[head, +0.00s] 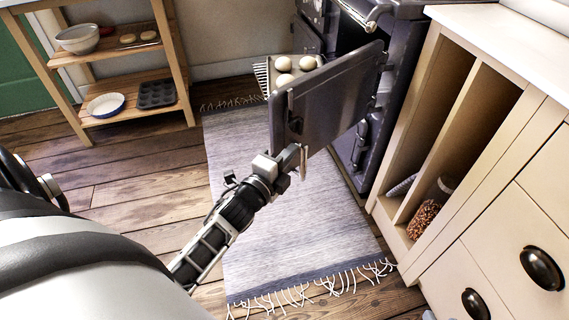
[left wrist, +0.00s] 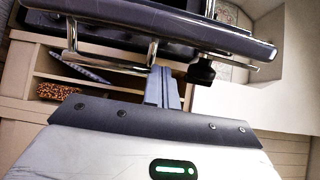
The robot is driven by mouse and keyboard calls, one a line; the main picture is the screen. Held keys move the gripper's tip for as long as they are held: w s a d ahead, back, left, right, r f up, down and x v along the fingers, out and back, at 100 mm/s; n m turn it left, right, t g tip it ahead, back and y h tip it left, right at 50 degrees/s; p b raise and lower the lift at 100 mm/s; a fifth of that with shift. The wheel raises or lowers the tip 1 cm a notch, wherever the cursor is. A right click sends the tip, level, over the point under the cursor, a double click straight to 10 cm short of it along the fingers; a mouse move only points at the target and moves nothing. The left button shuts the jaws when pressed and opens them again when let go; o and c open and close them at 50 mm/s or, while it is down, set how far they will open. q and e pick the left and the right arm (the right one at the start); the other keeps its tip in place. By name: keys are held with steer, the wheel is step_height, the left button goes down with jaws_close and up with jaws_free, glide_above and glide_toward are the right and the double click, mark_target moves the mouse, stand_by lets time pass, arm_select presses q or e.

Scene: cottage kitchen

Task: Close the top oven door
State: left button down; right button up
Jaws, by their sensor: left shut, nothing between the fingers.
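The top oven door (head: 340,95) is a dark metal panel standing open, swung out from the dark oven (head: 400,70) over the rug. My left gripper (head: 292,158) is shut and empty at the lower corner of the door's free edge. In the left wrist view, the shut fingers (left wrist: 163,88) point up toward a chrome rail (left wrist: 108,63) and the dark door edge (left wrist: 170,20). I cannot tell whether the fingers touch the door. My right gripper is not in view.
A tray with several pale buns (head: 284,64) shows behind the door. Cream cabinets (head: 500,215) with open slots stand at the right. A wooden shelf (head: 130,55) with bowls is at the back left. The striped rug (head: 260,235) and floor in front are clear.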

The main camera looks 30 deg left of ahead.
arm_select(q)
steer(key=shift+w+a, duration=0.25)
steer(key=shift+a, duration=0.85)
